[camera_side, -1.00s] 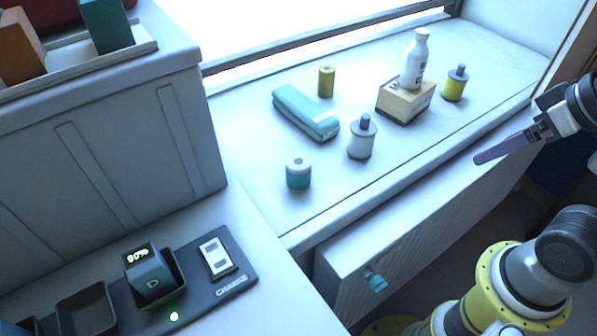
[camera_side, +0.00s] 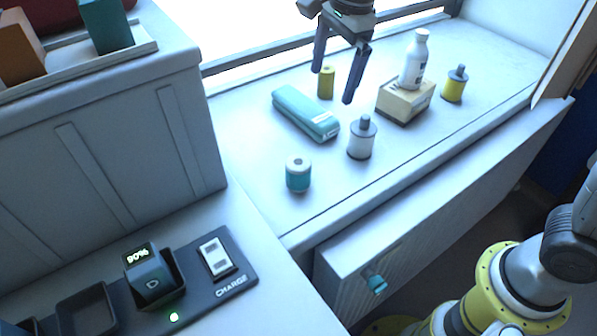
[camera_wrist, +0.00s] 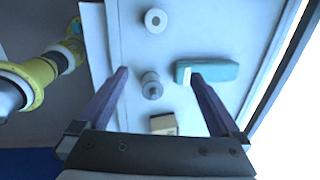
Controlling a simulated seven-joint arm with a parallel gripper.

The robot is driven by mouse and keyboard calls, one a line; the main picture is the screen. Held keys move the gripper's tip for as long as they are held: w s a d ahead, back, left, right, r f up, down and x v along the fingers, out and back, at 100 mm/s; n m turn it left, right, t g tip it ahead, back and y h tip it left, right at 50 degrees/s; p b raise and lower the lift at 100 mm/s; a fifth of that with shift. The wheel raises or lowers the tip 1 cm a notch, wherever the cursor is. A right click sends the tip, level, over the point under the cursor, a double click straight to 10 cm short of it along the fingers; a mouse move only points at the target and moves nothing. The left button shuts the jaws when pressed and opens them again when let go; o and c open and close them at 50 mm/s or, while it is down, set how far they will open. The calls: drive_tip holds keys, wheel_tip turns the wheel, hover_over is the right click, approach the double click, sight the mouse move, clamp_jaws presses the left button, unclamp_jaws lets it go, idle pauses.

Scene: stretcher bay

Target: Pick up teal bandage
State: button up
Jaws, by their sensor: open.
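The teal bandage (camera_side: 298,174) is a short upright roll with a pale top and a teal lower band. It stands near the front left of the counter, and its round top shows at the top of the wrist view (camera_wrist: 155,20). My gripper (camera_side: 333,86) is open and empty, pointing down above the back-middle of the counter. It is apart from the roll, which lies to its lower left in the side view. In the wrist view, the space between my fingertips (camera_wrist: 159,73) is over the grey-capped white bottle and the near end of the teal case.
A long teal case (camera_side: 305,113), a grey-capped white bottle (camera_side: 362,138), a yellow roll (camera_side: 326,82), a box (camera_side: 405,101) with a white bottle (camera_side: 414,60) on it and a yellow bottle (camera_side: 455,84) stand around. A charging dock (camera_side: 240,284) sits lower left. The counter's front strip is clear.

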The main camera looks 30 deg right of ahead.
drive_tip(key=g, duration=0.1)
hover_over(296, 163)
drive_tip(key=d, duration=0.2)
wheel_tip(296, 163, down, 6)
drive_tip(key=shift+n+g+h, duration=0.3)
drive_tip(key=shift+n+g, duration=0.1)
drive_tip(key=shift+n, duration=0.2)
drive_tip(key=a+f, duration=0.2)
drive_tip(key=f, duration=0.1)
drive_tip(key=shift+a+f, duration=0.1)
drive_tip(key=shift+f, duration=0.2)
wheel_tip(296, 163, down, 7)
drive_tip(key=shift+r, duration=0.1)
drive_tip(key=shift+d+f, duration=0.2)
drive_tip(key=shift+f, duration=1.4)
drive_tip(key=shift+d+f, duration=0.15)
drive_tip(key=shift+f, duration=1.45)
drive_tip(key=c, duration=1.4)
drive_tip(key=shift+r, duration=0.15)
